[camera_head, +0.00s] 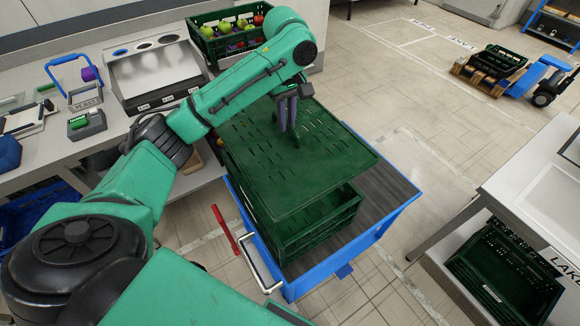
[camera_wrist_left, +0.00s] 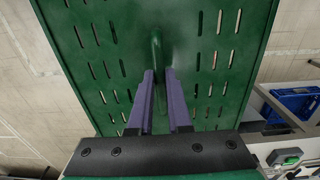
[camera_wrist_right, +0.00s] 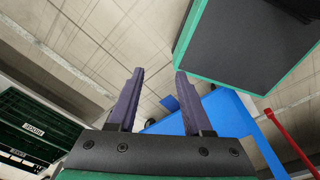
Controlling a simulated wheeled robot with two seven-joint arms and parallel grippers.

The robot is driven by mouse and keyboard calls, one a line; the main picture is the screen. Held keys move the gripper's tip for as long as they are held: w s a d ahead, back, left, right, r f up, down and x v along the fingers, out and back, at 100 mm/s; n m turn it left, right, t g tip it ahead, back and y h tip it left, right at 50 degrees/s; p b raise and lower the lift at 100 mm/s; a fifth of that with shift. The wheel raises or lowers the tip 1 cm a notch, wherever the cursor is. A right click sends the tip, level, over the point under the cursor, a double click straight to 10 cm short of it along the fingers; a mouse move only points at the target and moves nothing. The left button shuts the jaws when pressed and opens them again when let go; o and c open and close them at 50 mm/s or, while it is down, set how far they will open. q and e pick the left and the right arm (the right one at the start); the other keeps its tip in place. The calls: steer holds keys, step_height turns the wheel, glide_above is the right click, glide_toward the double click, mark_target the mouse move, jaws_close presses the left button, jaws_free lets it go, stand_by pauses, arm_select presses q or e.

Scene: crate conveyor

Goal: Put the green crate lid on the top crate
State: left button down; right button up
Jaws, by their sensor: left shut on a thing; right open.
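The green slotted lid (camera_head: 325,150) hangs over the green crate load (camera_head: 318,222) on the blue trolley (camera_head: 385,225). The lid hides most of the crate's inside. A bit of yellow fruit shows at its left edge. My right gripper (camera_wrist_right: 159,75) is open and empty, seen only in its wrist view.
A crate of apples (camera_head: 218,47) stands on the back of the left bench. The trolley has a red lever (camera_head: 224,228) and a pale push bar (camera_head: 258,266) at its near left. Empty green crates (camera_head: 480,275) sit under the right table. A blue pallet truck (camera_head: 530,78) stands far right.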

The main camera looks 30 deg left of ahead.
mark_target(287, 134)
arm_select(q)
step_height(287, 134, down, 6)
steer(key=shift+d+f, duration=0.1)
step_height(287, 134, down, 11)
steer(key=p, duration=0.1)
steer(key=shift+w, duration=0.45)
arm_select(e)
steer(key=shift+w+a+r, duration=0.1)
steer(key=shift+w+a, duration=0.1)
steer(key=shift+a, duration=0.05)
arm_select(q)
steer(key=c, duration=0.9)
jaws_free()
steer(key=shift+o, duration=0.3)
steer(key=shift+s, duration=0.1)
